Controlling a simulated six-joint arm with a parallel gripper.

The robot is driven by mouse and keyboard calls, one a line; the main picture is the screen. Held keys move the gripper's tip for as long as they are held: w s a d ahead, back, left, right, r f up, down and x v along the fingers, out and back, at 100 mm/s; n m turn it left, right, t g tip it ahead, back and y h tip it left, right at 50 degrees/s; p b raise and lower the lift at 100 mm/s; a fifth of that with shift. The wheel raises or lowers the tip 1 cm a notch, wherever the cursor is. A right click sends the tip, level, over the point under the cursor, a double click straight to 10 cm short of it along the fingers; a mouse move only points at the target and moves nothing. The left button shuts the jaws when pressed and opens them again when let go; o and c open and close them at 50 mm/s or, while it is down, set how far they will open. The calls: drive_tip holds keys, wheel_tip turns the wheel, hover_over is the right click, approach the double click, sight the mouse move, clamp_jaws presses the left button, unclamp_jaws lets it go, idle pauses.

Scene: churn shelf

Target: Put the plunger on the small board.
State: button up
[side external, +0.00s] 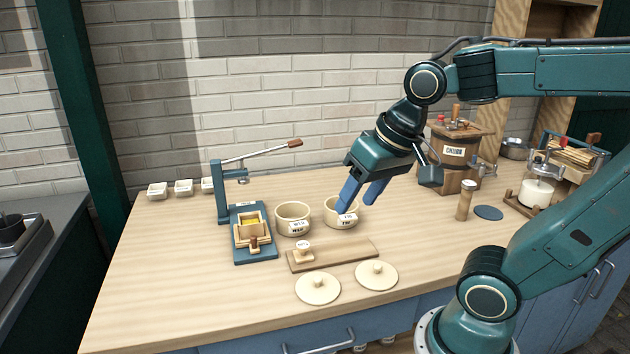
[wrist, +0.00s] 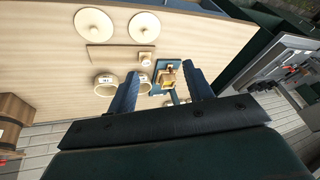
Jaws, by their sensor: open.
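The small board (side external: 347,257) is a flat wooden plank near the front of the counter; it also shows in the wrist view (wrist: 108,53). A small pale block with a round labelled knob (side external: 303,250) stands on its left end. A wooden piece with a brown knob (side external: 253,243) sits at the front of the yellow-filled wooden mould on the blue lever press (side external: 262,256). I cannot tell which of these two is the plunger. My gripper (side external: 356,204) is open and empty, pointing down near the right cream pot (side external: 342,220). Its fingers also show in the wrist view (wrist: 164,75).
Another cream pot (side external: 293,213) stands between the press and the right pot. Two round lids (side external: 317,293) (side external: 384,277) lie in front of the board. The press lever (side external: 260,153) reaches right. A wooden churn (side external: 457,170) and shaker (side external: 465,205) stand at right. The front-left counter is clear.

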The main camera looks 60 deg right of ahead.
drive_tip(key=s+n, duration=0.2)
drive_tip(key=n, duration=0.1)
drive_tip(key=s+n, duration=0.1)
drive_tip(key=s, duration=0.1)
drive_tip(key=shift+a+f+t, duration=0.15)
drive_tip(key=shift+a+t, duration=0.25)
